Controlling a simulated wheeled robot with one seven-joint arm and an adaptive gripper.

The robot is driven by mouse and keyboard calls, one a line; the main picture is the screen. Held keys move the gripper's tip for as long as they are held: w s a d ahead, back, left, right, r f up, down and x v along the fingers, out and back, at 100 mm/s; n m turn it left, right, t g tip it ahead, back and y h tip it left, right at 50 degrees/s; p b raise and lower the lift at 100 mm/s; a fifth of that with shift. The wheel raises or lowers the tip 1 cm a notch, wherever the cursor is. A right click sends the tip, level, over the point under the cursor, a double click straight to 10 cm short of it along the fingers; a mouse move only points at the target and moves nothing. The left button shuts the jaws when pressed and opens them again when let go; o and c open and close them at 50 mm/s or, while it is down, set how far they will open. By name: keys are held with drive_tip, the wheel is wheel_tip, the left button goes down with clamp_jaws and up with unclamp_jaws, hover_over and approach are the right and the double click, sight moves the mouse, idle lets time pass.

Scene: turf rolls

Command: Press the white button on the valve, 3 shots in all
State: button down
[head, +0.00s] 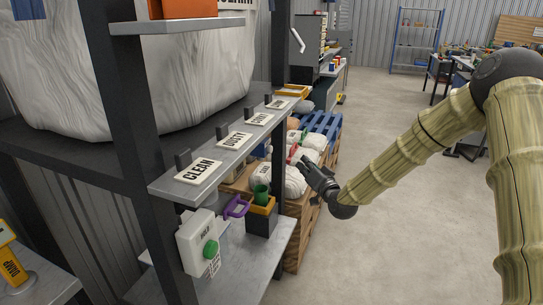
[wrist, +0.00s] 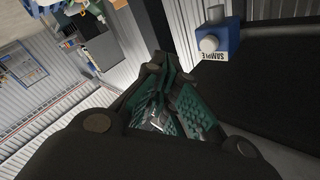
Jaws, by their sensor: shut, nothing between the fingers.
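In the wrist view a blue block (wrist: 228,40) with a round white button (wrist: 209,44) and a SAMPLE label is at the upper right, against a dark post or panel. I take it as the valve; it is not clearly seen in the head view. My gripper (head: 305,163) is shut and empty, out beyond the right side of the shelf rack in the head view. In the wrist view my gripper's fingers (wrist: 164,72), with green pads, are below and left of the button, apart from it in the picture.
The rack shelf (head: 225,150) carries CLEAN, DUSTY and other signs. A white box with a green button (head: 211,248) hangs on its post.

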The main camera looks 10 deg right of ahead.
sight(270, 150)
drive_tip(key=r, duration=0.1)
drive_tip(key=w+d+r, duration=0.1)
drive_tip(key=r+t, duration=0.1)
drive_tip(key=shift+w+d+r, duration=0.15)
drive_tip(key=shift+d+r, duration=0.05)
drive_tip(key=shift+d, duration=0.05)
drive_tip(key=shift+a, duration=0.1)
drive_tip(key=w+a+b, duration=0.1)
drive_tip(key=w+a, duration=0.4)
drive_tip(key=a, duration=0.2)
idle(0.4)
drive_tip(key=shift+a+b, duration=0.1)
drive_tip(key=shift+b, duration=0.2)
idle(1.1)
drive_tip(key=shift+w+a, duration=0.15)
drive_tip(key=shift+a, duration=0.2)
drive_tip(key=shift+w+a, duration=0.3)
drive_tip(key=shift+a, duration=0.15)
idle(1.5)
